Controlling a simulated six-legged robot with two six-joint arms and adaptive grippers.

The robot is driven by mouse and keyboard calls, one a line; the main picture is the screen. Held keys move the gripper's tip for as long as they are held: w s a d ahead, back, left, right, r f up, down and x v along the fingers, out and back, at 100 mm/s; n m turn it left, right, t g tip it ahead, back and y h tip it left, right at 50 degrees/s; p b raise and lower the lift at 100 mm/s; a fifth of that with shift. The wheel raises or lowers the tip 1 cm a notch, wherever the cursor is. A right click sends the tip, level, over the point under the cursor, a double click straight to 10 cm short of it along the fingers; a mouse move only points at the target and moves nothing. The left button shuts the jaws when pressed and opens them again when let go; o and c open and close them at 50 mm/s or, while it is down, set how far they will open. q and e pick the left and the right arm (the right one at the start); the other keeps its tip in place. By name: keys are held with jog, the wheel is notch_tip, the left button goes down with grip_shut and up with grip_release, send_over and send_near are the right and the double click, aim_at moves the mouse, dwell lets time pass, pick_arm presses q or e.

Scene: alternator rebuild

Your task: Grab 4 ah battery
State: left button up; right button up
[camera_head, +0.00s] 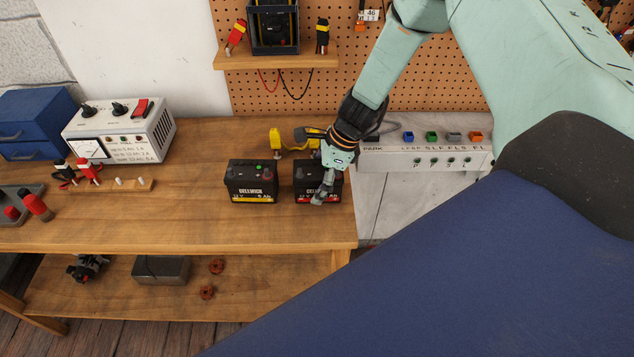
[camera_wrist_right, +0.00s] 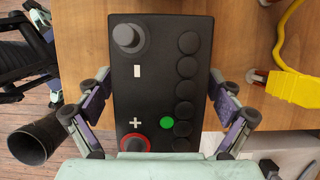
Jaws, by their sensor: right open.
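Two black batteries stand upright side by side near the table's front right edge. The left battery (camera_head: 252,188) has a yellow stripe; its label seems to read 5 Ah, but it is small. The right battery (camera_head: 303,188) has a red stripe, and my right gripper partly covers its front, so its capacity cannot be read. My right gripper (camera_head: 321,190) is over the right battery. In the right wrist view its open fingers (camera_wrist_right: 160,105) are on either side of a black battery top (camera_wrist_right: 152,80) with a green dot and a red-ringed plus terminal. My left gripper is out of view.
A yellow clamp-like part (camera_head: 275,139) lies behind the batteries; a yellow piece also shows in the wrist view (camera_wrist_right: 295,88). A grey panel (camera_head: 425,157) with coloured blocks stands right. A white meter box (camera_head: 120,130) stands left.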

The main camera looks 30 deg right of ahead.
jog(key=shift+s+d+r, duration=0.1)
jog(key=shift+s+r, duration=0.05)
jog(key=shift+s, duration=0.05)
jog(key=c, duration=0.4)
jog(key=shift+w, duration=0.25)
jog(key=c, duration=1.5)
jog(key=shift+w, duration=0.1)
